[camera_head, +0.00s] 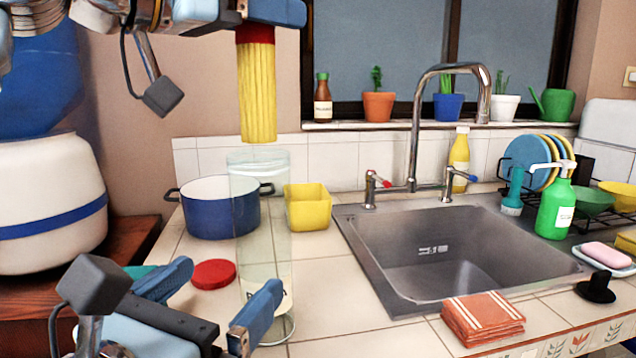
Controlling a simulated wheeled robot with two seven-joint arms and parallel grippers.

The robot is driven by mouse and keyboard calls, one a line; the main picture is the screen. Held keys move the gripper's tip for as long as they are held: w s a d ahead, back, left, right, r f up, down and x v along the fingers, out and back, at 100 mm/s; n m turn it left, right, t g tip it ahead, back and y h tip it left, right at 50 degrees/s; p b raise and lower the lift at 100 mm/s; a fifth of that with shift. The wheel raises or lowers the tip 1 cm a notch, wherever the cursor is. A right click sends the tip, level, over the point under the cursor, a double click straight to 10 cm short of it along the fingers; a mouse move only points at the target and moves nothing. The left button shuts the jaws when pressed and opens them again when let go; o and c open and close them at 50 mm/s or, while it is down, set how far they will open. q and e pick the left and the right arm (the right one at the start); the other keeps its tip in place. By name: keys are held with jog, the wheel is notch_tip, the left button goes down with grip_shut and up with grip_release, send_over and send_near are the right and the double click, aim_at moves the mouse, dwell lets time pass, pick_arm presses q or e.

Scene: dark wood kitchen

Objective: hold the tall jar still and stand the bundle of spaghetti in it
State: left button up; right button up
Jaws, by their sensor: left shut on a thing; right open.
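The tall clear jar (262,215) stands upright on the tiled counter left of the sink, and it looks empty. The bundle of spaghetti (258,95) is yellow with a red top end. It hangs upright just above the jar's mouth, with its lower end roughly over the rim; I cannot tell the exact depth. My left gripper (248,14) is shut on the bundle near its red end. My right gripper (224,290) is open low by the jar, one finger to its left and the other overlapping its lower part. I cannot tell whether it touches the jar.
A red lid (214,274) lies left of the jar. A blue pot (215,215) and a yellow square container (308,207) stand behind. The sink (450,250) with its tall faucet (415,130) is to the right. A folded orange cloth (482,318) lies at the front edge.

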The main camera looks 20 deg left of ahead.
aim_at(269, 236)
jog(key=w, duration=1.1)
jog(key=shift+w+a, duration=0.3)
jog(key=shift+w, duration=0.1)
jog(key=c, duration=1.1)
dwell(0.4)
